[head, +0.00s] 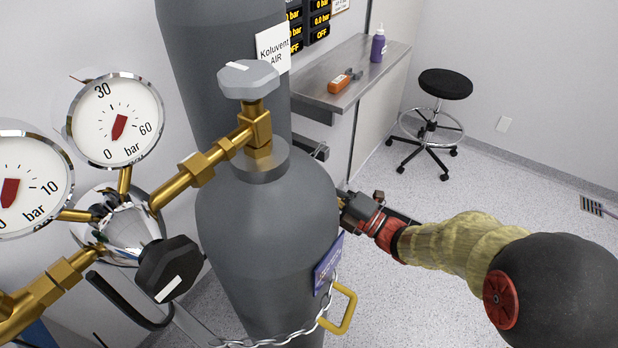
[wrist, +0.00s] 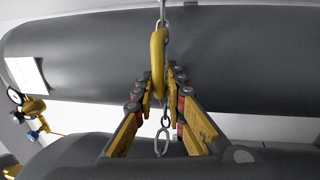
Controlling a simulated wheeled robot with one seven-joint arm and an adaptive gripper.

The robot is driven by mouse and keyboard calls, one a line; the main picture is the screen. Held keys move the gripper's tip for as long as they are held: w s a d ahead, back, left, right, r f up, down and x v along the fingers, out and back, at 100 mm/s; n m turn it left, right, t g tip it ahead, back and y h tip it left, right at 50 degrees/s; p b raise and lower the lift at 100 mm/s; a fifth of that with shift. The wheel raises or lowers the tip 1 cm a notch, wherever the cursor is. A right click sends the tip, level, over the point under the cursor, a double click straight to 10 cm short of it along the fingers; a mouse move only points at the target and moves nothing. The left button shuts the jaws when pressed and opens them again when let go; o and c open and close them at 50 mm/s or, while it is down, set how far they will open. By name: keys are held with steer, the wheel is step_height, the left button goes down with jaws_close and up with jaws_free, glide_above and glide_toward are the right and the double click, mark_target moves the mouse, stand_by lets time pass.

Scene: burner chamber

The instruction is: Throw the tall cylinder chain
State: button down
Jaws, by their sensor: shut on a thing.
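The tall dark grey cylinder (head: 215,40) stands behind the shorter one in the head view. A dark grey cylinder body (wrist: 250,60) also spans the wrist view. My gripper (wrist: 158,82) is shut on a yellow hook (wrist: 157,45) in the wrist view. A silver chain (wrist: 162,140) hangs below the hook between the fingers, and more links run up from its top. In the head view, my gripper (head: 347,200) reaches in from the right, beside the shorter cylinder. That cylinder partly covers its tip, and the held hook does not show there.
The shorter grey cylinder (head: 265,225) has its own chain (head: 262,341) and yellow hook (head: 343,308) in front. Brass piping and gauges (head: 117,120) are at left. A metal shelf (head: 335,75) and black stool (head: 445,85) stand beyond.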

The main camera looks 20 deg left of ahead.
steer(key=shift+f, duration=0.15)
steer(key=c, duration=1.9)
jaws_free()
steer(key=v, duration=1.2)
